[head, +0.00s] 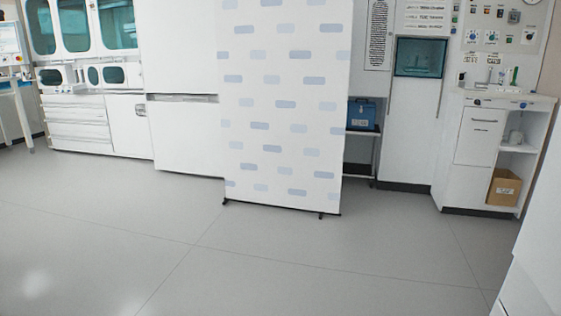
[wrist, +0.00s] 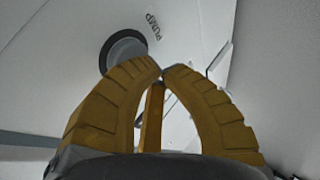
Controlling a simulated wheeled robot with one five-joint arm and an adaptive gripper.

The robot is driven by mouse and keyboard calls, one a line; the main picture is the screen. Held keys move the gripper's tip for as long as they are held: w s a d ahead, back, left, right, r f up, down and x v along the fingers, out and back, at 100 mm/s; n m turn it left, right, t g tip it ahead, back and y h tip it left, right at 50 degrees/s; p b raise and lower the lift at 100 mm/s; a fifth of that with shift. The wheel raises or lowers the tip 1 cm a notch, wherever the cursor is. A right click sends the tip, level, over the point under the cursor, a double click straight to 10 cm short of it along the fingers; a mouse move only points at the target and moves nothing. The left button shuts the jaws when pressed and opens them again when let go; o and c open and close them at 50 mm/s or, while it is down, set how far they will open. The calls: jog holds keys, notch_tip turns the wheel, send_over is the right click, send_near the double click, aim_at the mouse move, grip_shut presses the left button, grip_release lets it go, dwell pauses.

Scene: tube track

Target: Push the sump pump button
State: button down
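In the wrist view, a round dark button with a grey face (wrist: 122,54) sits on a white panel, next to the printed word PUMP. My gripper (wrist: 162,72) has two ridged yellow fingers that curve together, and their tips meet or almost meet. The tips appear just right of and below the button in the picture. The left finger's tip overlaps the button's lower right edge. I cannot tell whether it touches the button. A narrow yellow strip shows between the fingers, and I cannot tell what it is. My gripper does not show in the head view.
In the head view, a tall patterned screen (head: 285,150) stands mid-room before white cabinets (head: 182,120). A control panel (head: 497,40) hangs above a counter at the right, with a cardboard box (head: 504,187) below. The grey floor (head: 230,255) in front is clear.

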jog(key=shift+s+d, duration=0.15)
jog(key=shift+d, duration=0.35)
dwell(0.5)
jog(key=shift+a, duration=0.15)
jog(key=shift+w+a, duration=0.2)
jog(key=shift+a, duration=0.6)
